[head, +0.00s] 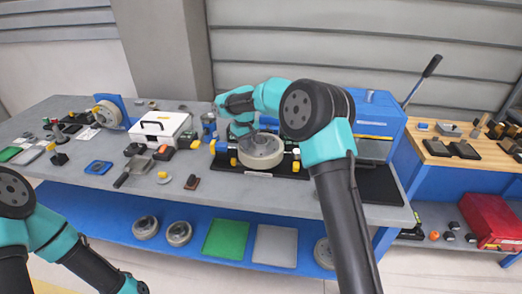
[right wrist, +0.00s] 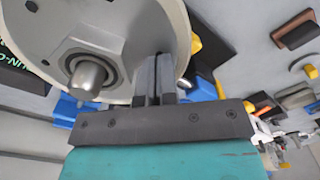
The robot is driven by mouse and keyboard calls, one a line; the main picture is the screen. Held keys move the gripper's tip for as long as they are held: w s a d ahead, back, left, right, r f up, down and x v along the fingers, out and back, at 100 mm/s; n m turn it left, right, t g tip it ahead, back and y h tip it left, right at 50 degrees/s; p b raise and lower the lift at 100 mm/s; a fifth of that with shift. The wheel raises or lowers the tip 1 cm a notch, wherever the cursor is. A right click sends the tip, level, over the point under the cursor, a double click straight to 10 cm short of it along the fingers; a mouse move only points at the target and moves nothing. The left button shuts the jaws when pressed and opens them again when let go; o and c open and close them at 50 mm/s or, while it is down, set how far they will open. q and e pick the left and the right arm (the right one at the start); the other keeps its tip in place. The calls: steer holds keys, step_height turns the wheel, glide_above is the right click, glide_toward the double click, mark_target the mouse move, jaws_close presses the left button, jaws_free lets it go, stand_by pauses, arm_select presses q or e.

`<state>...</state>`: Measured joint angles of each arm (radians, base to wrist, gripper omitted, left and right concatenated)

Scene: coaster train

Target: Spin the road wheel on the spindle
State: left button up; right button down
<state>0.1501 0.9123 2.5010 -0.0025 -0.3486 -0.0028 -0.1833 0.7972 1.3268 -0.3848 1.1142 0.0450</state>
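The pale, round road wheel (head: 262,153) lies flat on a dark stand in the middle of the grey bench in the head view. In the right wrist view the wheel (right wrist: 105,30) fills the upper left, with the metal spindle (right wrist: 88,78) standing through its hub. My right gripper (right wrist: 155,72) has its two dark fingers together, with nothing seen between them. Its fingertips are over the wheel's face, between hub and rim; I cannot tell whether they touch. In the head view my right gripper (head: 240,131) is at the wheel's back left. My left gripper is out of the picture.
A white case (head: 160,130) stands left of the wheel. A blue machine (head: 372,122) with a long lever stands at the right. Small tools and parts lie on the bench's left side. Other wheels (head: 178,233) and green and grey panels (head: 226,240) are on the blue lower shelf.

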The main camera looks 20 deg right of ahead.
mark_target(266, 154)
steer(key=shift+s+f, duration=0.15)
steer(key=shift+f, duration=0.1)
steer(key=shift+s+d+r, duration=0.1)
steer(key=shift+s+d, duration=0.15)
steer(key=shift+s, duration=0.45)
steer(key=shift+s+d+r, duration=0.1)
steer(key=shift+s+d, duration=0.1)
steer(key=shift+s, duration=0.5)
steer(key=shift+s+d+r, duration=0.1)
steer(key=shift+s+d, duration=0.9)
steer(key=shift+d, duration=0.15)
steer(key=shift+s+d+f, duration=0.1)
steer(key=shift+s+d, duration=0.1)
steer(key=shift+d, duration=0.5)
steer(key=shift+s+d+f, duration=0.1)
steer(key=shift+s+d, duration=0.1)
steer(key=shift+d, duration=0.5)
